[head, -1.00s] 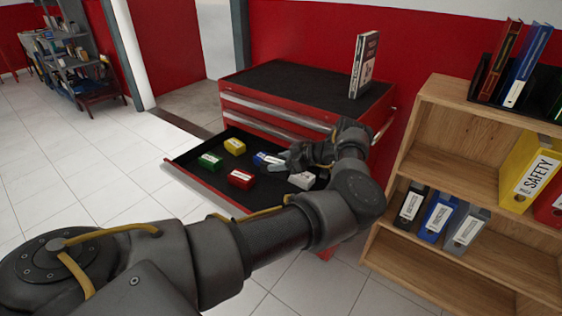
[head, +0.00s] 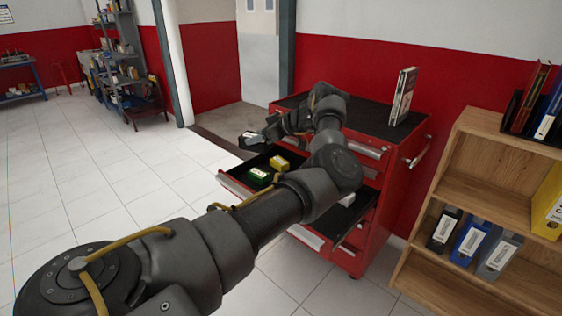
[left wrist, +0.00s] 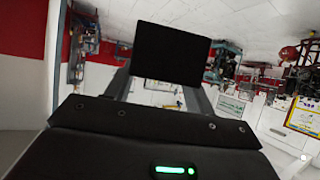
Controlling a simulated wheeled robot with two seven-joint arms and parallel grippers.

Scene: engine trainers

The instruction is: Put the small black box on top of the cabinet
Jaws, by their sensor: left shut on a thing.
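The small black box (head: 249,141) has a pale label on its side and is held at the tips of my left gripper (head: 262,138). In the left wrist view the box (left wrist: 168,53) shows as a dark block between the two fingers. The gripper is shut on it, in the air above the open drawer, left of the cabinet top. The red cabinet (head: 372,173) has a black top (head: 372,119), partly hidden behind my left wrist. My right gripper is not in view.
A book (head: 402,97) stands upright at the right of the cabinet top. A wooden shelf (head: 487,178) with binders stands at the right.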

